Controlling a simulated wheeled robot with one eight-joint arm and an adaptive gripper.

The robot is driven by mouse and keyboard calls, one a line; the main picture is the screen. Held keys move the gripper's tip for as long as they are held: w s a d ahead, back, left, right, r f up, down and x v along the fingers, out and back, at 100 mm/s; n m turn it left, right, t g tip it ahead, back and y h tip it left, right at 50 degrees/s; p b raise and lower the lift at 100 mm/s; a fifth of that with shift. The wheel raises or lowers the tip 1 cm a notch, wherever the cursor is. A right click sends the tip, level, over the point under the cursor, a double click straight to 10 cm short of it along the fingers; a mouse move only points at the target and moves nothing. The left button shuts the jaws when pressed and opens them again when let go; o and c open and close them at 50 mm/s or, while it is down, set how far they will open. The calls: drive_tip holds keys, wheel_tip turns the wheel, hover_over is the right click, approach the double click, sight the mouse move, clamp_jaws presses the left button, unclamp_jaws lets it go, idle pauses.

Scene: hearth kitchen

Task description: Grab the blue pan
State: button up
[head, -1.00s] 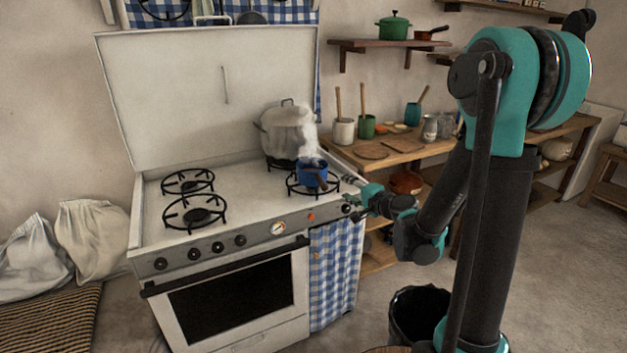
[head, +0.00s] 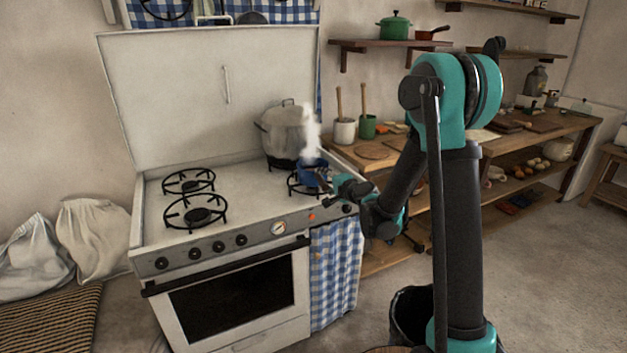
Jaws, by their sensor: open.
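The small blue pan (head: 308,171) sits on the front right burner of the white stove, with steam rising above it. Its handle points toward the front right. My gripper (head: 324,178) is at the pan's right front side, by the handle. The jaws are open. They are small and dark here, and I cannot tell whether they stand around the handle or touch it. My gripper hides part of the pan's right side and handle.
A large grey lidded pot (head: 284,133) stands on the burner just behind the pan. The left burners (head: 198,214) are empty. The raised stove lid (head: 190,95) stands behind. A wooden workbench (head: 372,150) is to the right. A dark bin (head: 408,315) stands on the floor.

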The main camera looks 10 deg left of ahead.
drive_tip(key=shift+x, duration=1.1)
drive_tip(key=shift+c, duration=0.6)
clamp_jaws()
